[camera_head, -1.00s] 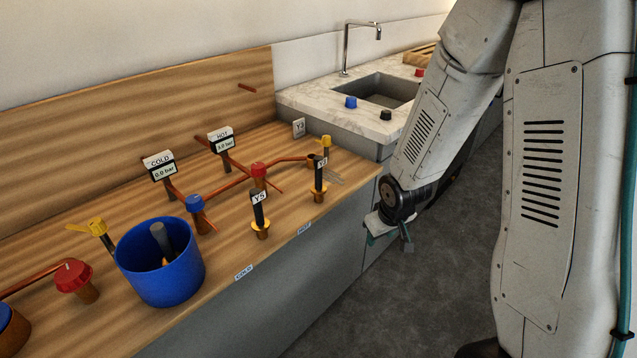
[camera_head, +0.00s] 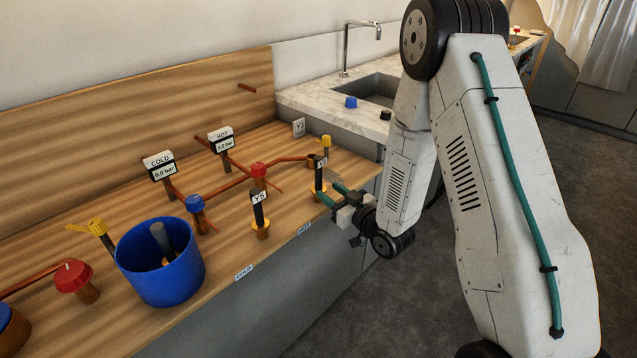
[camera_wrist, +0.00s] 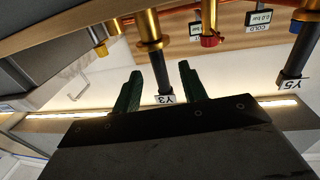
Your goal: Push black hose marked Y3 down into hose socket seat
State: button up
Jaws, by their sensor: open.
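The black hose marked Y3 (camera_head: 319,178) stands upright over its brass socket seat (camera_head: 318,195) near the right end of the wooden counter. My gripper (camera_head: 329,191) is open beside it, its green fingers pointing left toward the hose at about the seat's height. In the wrist view, which is upside down, the Y3 hose (camera_wrist: 161,74) shows between the two spread fingers (camera_wrist: 160,72), with its label (camera_wrist: 165,99) partly hidden by the gripper body. The brass seat (camera_wrist: 148,28) shows above it.
A second black hose marked Y5 (camera_head: 258,215) stands to the left. A red valve (camera_head: 258,170), a blue valve (camera_head: 195,203), two gauges and copper pipes lie behind. A blue bucket (camera_head: 162,275) stands at the front left. The counter's front edge runs below my gripper.

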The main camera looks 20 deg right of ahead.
aim_at(321, 184)
jog(key=x, duration=0.6)
jog(key=shift+w+d, duration=0.1)
jog(key=shift+w, duration=0.15)
jog(key=shift+c, duration=0.2)
grip_shut()
